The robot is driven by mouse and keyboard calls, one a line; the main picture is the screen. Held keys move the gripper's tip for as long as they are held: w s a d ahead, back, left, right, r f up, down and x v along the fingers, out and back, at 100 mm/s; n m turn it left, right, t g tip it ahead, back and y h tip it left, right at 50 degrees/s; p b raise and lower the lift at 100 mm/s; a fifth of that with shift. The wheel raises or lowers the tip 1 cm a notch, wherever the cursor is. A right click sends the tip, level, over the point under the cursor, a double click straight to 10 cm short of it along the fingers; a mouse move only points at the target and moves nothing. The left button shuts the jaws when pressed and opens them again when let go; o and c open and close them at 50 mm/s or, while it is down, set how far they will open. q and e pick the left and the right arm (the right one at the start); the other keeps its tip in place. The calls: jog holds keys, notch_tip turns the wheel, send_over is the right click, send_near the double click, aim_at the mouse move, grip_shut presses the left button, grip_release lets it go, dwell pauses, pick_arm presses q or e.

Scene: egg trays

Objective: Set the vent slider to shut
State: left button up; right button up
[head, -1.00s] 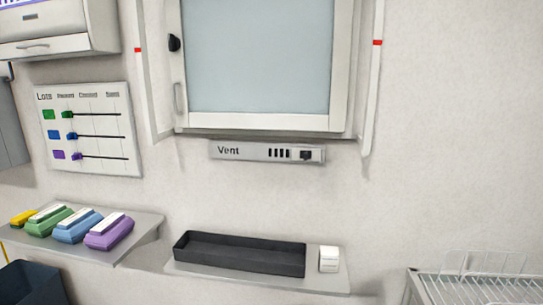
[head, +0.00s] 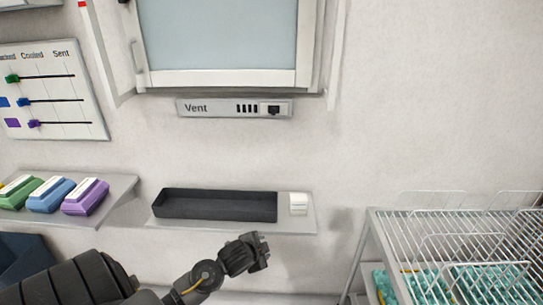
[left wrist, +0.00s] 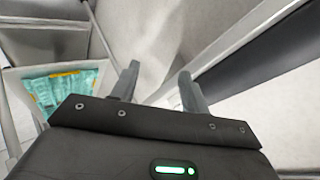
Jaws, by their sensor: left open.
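The grey vent panel (head: 235,108) is on the wall below the large pale window, labelled "Vent". It has several dark slots and, to their right, a small dark slider knob (head: 273,110). My left gripper (head: 262,250) is low in the head view, below the shelf and well apart from the vent panel. In the left wrist view its two fingers (left wrist: 157,88) are spread with nothing between them. My right gripper is not in view.
A shelf (head: 235,226) holds a black tray (head: 215,215) and a white block (head: 298,203) above my left gripper. A wire rack (head: 440,235) stands at the right. Green, blue and purple cartons (head: 85,197) lie on a left shelf. The wall right of the vent is clear.

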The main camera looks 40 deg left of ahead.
pick_arm(q)
jog(key=w+a+r+m+t+y, duration=0.1)
jog(key=w+a+r+m+t, duration=0.2)
jog(key=r, duration=0.8)
jog(key=w+a+r+m+t, duration=0.15)
jog(key=w+a+r, duration=0.35)
jog(key=r, duration=0.7)
jog(key=m+t+y+p, duration=0.1)
jog(key=m+t, duration=0.2)
jog(key=t, duration=0.1)
send_near(272, 113)
jog(key=shift+g, duration=0.25)
jog(key=x, duration=0.3)
jog(key=p+x, duration=0.1)
jog(key=x, duration=0.2)
jog(key=p+x, duration=0.1)
jog(key=x, duration=0.2)
jog(key=shift+w+r, duration=0.3)
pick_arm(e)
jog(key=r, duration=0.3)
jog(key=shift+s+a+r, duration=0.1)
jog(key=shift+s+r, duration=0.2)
pick_arm(q)
grip_shut()
